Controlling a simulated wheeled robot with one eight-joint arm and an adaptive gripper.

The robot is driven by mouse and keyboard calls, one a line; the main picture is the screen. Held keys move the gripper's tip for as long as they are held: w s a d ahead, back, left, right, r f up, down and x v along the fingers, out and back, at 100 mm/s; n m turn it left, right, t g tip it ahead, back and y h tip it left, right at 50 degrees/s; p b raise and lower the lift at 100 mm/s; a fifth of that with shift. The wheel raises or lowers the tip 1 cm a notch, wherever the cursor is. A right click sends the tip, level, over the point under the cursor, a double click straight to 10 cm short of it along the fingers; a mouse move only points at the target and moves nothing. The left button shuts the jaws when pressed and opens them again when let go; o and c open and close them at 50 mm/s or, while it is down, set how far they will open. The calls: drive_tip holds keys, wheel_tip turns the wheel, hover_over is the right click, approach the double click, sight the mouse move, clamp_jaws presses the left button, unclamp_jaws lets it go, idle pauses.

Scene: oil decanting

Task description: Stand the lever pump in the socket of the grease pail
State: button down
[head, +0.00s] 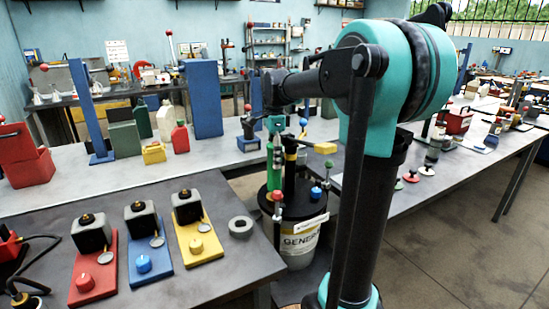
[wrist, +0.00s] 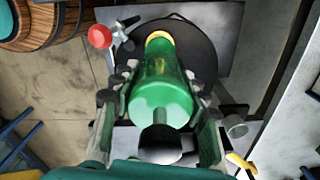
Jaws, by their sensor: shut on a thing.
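My gripper (head: 276,128) points down over the grease pail in the head view. In the wrist view its fingers (wrist: 160,90) are shut on the green body of the lever pump (wrist: 162,88), which also shows in the head view (head: 277,158). An orange collar is at its far end and a black part at its near end. The grease pail (head: 301,243) has a pale labelled wall and a dark lid, whose round top shows behind the pump in the wrist view (wrist: 200,47). The pump hides the socket, so I cannot tell whether its lower end is inside.
A black column with a yellow band (head: 290,172) stands beside the pump. Red (head: 277,195) and blue (head: 315,192) balls on rods stand close to the pail. Benches border it, the near one (head: 225,265) carrying several coloured plates. Open floor (head: 455,240) lies at right.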

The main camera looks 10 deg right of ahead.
drive_tip(key=shift+f, duration=1.5)
idle(0.6)
drive_tip(key=c, duration=0.7)
unclamp_jaws()
